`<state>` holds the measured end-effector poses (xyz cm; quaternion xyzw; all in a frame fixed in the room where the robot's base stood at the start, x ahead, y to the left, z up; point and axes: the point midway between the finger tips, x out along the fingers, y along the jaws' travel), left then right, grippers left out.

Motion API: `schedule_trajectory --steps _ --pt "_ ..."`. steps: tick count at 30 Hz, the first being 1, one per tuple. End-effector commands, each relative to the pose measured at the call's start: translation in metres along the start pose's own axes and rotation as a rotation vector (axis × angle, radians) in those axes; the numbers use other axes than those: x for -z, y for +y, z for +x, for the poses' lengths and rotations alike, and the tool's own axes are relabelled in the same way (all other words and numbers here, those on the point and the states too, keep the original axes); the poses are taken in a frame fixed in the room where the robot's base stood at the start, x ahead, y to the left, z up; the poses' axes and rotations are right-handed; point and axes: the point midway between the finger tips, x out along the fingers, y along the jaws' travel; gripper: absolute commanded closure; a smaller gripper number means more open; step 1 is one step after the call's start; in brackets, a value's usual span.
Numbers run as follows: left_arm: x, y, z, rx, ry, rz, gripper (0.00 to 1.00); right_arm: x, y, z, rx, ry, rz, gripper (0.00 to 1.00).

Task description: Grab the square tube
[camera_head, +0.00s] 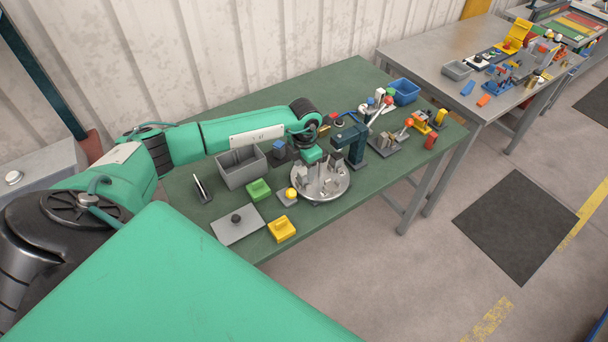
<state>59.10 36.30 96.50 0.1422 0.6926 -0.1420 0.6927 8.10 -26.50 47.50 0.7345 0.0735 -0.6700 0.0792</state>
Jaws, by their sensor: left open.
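My left arm reaches from the left over the green table (340,85). My left gripper (316,168) is open and points down over a round silver plate (325,196). Several small grey metal parts stand on this plate, close to and partly behind the fingers. I cannot tell for sure which of them is the square tube; the gripper and wrist hide part of that spot. A dark green bending device (355,143) stands just right of the gripper. My right gripper is not in view.
Left of the plate are a grey bin (241,168), a green block (259,190), a yellow block (281,229) and a flat grey plate with a black knob (238,227). A second table (430,58) lies beyond.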

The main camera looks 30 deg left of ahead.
Motion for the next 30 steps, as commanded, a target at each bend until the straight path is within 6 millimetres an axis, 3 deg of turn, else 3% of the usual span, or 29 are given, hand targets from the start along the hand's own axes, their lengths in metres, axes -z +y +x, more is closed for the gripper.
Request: schedule_trajectory --steps 1,6,13,14,21,30 --pt "0.002 0.000 0.003 0.001 0.005 -0.001 0.45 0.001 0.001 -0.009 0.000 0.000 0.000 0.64" --pt "0.001 0.000 0.022 0.001 0.001 0.000 0.45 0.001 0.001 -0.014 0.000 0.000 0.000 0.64" --pt "0.001 0.001 0.025 0.000 0.001 0.000 0.45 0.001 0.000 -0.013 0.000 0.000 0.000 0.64" --pt "0.001 0.001 0.025 0.000 0.001 0.000 0.47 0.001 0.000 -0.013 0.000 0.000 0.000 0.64" --pt "0.001 0.001 0.025 0.000 0.000 0.000 0.95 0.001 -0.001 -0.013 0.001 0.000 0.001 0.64" --pt "0.000 0.001 0.023 0.000 -0.001 0.000 0.96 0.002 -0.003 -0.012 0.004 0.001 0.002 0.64"
